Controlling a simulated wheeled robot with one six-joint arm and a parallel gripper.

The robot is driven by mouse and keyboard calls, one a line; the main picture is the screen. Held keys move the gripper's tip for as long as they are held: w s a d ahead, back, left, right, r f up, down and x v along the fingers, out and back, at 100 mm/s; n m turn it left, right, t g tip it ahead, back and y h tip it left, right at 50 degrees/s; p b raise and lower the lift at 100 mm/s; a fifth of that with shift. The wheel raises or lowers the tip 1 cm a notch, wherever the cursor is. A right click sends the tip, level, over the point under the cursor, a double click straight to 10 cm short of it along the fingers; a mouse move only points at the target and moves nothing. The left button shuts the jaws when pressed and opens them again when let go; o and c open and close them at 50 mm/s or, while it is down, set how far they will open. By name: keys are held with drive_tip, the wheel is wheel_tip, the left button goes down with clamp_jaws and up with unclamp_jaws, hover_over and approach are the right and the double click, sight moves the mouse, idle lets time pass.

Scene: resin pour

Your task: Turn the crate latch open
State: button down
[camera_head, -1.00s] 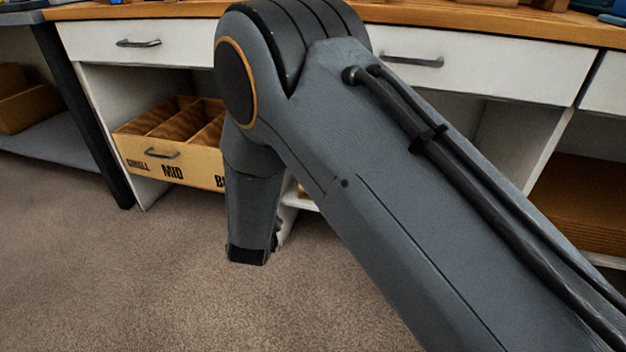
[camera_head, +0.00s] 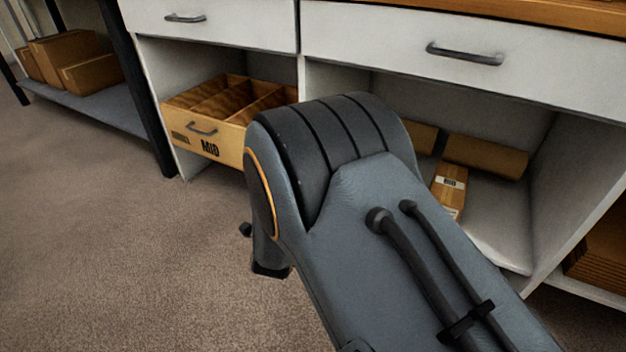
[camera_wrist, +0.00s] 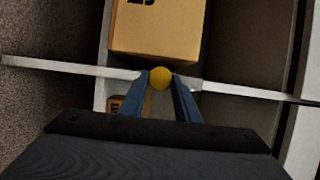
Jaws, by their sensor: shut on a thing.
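My gripper (camera_wrist: 160,80) is in the wrist view, its two blue-grey fingers closed around a yellow round knob (camera_wrist: 159,77). The knob may be the crate latch, but its mount is hidden and I cannot tell its turn angle. Just beyond it is a tan box face (camera_wrist: 157,38) with dark lettering cut off at the top. In the head view, a wooden crate (camera_head: 207,147) with compartments and a dark handle sits in the left bay, marked MID. Its right part is hidden behind my arm. My gripper is hidden there too.
A small box labelled MID (camera_head: 450,186) and a brown parcel (camera_head: 485,157) lie in the bay to the right of my arm. White drawers (camera_head: 400,35) run above. Cartons (camera_head: 90,72) stand on the shelf at left. The carpet (camera_head: 110,260) in front is clear.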

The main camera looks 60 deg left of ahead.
idle(0.4)
drive_tip(key=c, duration=1.4)
unclamp_jaws()
drive_tip(key=shift+o, duration=0.2)
drive_tip(key=shift+s+d, duration=0.1)
drive_tip(key=p+v, duration=0.3)
drive_tip(key=v, duration=0.4)
drive_tip(key=shift+s+d, duration=0.2)
drive_tip(key=shift+d, duration=0.05)
